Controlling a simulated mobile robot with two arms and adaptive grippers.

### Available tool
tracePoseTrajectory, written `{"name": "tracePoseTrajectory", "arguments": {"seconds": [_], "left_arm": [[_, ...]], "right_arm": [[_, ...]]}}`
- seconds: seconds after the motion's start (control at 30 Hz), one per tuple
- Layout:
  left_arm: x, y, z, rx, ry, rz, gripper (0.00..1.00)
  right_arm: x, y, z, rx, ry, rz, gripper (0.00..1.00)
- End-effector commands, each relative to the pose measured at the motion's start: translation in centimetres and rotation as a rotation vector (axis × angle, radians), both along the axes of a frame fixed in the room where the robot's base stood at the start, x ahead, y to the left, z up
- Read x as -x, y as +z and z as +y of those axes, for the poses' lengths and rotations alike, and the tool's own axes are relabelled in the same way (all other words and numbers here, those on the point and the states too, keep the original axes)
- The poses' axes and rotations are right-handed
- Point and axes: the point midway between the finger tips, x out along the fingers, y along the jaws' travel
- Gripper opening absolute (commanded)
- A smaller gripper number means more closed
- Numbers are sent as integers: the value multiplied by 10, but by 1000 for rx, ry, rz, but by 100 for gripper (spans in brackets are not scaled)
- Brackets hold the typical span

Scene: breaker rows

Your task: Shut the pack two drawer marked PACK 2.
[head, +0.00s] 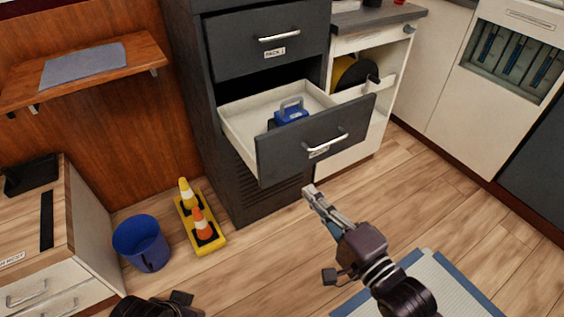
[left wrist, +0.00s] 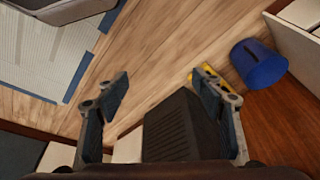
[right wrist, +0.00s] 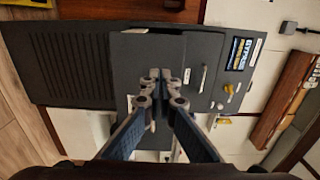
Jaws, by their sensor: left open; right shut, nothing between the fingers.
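The open drawer (head: 283,155) juts out of the dark cabinet, with a dark front, a bar handle (head: 326,146) and a label too small to read. It sits just below a shut drawer (head: 235,48) labelled PACK 1. A blue object with a handle (head: 291,113) lies inside the open drawer. My right gripper (head: 309,191) is shut and empty, in front of and below the drawer front, apparently not touching it. In the right wrist view its fingertips (right wrist: 161,76) are together before the dark drawer front. My left gripper (left wrist: 160,85) is open and empty, pointing toward the floor.
A yellow base with two small cones (head: 203,222) and a blue bucket (head: 141,243) stand on the floor left of the cabinet. A shelf (head: 95,77) hangs above. A pale mat (head: 438,285) lies at lower right.

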Motion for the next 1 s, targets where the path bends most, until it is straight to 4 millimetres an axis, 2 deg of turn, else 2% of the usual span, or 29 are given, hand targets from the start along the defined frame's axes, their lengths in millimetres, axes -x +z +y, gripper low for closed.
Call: {"name": "tracePoseTrajectory", "arguments": {"seconds": [0.23, 0.37, 0.5, 0.7, 1.0], "left_arm": [[-1, -9, 0, 0, 0, -2, 62], [-19, -7, -5, 14, -6, -72, 62], [-48, 1, -14, 38, -16, -189, 62], [-82, 17, -25, 70, -28, -335, 62], [-103, 31, -32, 91, -35, -436, 62]], "right_arm": [[-34, 0, 25, -2, 0, -4, 0], [-54, 0, 39, -1, 0, -4, 0], [-73, 0, 53, 1, 0, -4, 0], [-91, -1, 66, 2, 0, -2, 0], [-102, -1, 75, 2, 0, 0, 0]]}}
